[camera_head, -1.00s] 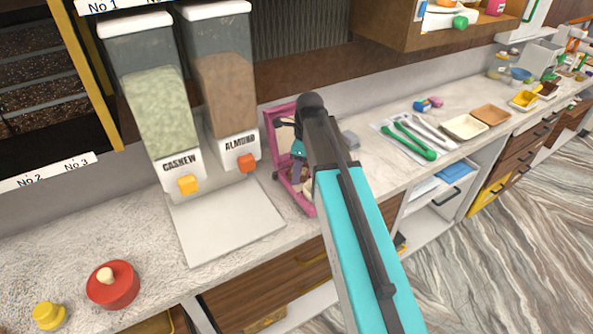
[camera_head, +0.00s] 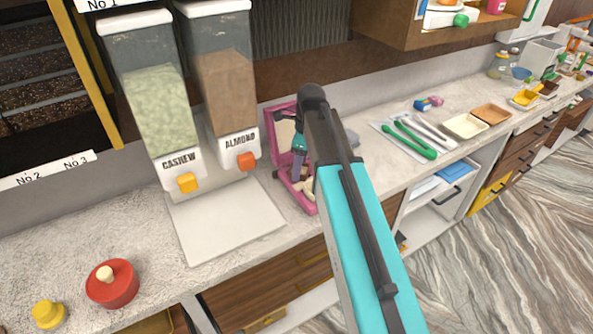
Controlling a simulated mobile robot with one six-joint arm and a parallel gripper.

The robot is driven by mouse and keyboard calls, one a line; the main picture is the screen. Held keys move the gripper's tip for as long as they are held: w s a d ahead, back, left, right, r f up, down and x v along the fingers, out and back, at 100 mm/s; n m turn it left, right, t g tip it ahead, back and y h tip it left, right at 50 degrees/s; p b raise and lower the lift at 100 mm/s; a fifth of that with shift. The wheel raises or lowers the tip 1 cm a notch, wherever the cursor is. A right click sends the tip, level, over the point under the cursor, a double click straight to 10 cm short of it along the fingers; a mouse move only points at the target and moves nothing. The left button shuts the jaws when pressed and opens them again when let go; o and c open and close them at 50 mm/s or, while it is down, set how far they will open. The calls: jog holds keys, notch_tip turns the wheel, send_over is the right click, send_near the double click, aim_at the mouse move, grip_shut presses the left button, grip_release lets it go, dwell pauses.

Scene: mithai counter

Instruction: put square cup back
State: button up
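No cup that I can clearly make out as the square cup shows in the head view. My arm, turquoise and dark grey, reaches over the counter and hides part of it. The end of my arm, with my gripper (camera_head: 297,172), is over a pink-framed box (camera_head: 282,180) on the counter. Only a small turquoise and dark part of it shows beside the arm link. I cannot see the fingertips clearly, nor whether they hold anything. Small pale items lie in the pink box, partly hidden.
Cashew (camera_head: 150,105) and almond (camera_head: 222,90) dispensers stand left of the pink box, above a pale board (camera_head: 225,225). A red lidded pot (camera_head: 112,287) is at lower left. Green-handled tools (camera_head: 415,142) and small trays (camera_head: 463,126) lie to the right. An open cabinet (camera_head: 400,30) hangs above.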

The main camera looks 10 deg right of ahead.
notch_tip(320, 180, up, 10)
jog(key=d+b, duration=0.1)
jog(key=b, duration=0.1)
jog(key=shift+s, duration=0.35)
dwell(0.8)
